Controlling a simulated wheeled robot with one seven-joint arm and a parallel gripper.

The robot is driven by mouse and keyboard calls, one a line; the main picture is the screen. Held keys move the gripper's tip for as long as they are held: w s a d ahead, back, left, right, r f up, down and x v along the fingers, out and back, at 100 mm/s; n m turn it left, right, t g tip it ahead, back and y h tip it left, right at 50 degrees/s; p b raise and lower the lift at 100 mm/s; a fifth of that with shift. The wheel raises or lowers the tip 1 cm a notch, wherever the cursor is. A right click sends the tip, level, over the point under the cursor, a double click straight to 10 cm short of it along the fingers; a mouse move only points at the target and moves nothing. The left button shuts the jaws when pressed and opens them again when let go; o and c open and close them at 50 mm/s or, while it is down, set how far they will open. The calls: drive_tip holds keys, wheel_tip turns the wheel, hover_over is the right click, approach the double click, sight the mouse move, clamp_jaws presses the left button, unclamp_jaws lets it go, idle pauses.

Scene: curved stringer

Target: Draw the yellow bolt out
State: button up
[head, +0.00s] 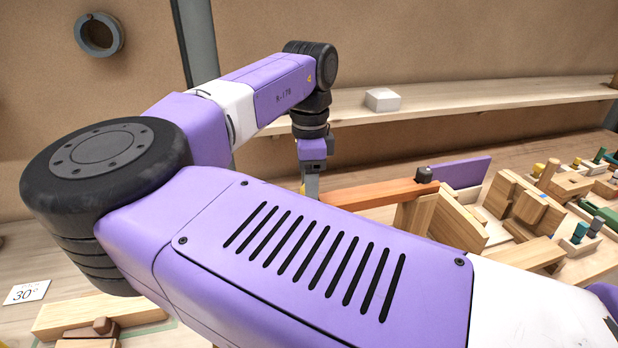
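My gripper (312,187) hangs down in the middle of the head view, just left of the end of an orange-brown bar (375,194). My own forearm hides its lower part, so its fingertips and anything between them do not show. A sliver of yellow shows beside it, but I cannot tell whether it is the yellow bolt or part of my gripper. Small yellow-topped pieces (538,169) stand among the wooden parts at the far right; I cannot tell whether one is the bolt.
A dark knob (424,174) sits at the bar's right end, before a purple panel (465,172). Wooden blocks (440,218) crowd the bench on the right. A shelf (470,96) with a white block (382,99) runs behind. A card marked 30 (26,292) lies at left.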

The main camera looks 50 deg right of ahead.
clamp_jaws()
drive_tip(key=shift+s+r+n+p, duration=0.1)
drive_tip(key=shift+r+n+p, duration=0.15)
drive_tip(key=shift+n+p, duration=0.5)
drive_tip(key=shift+f+n+p, duration=0.1)
drive_tip(key=shift+n+p, duration=0.5)
drive_tip(key=shift+n, duration=0.25)
drive_tip(key=shift+f, duration=0.1)
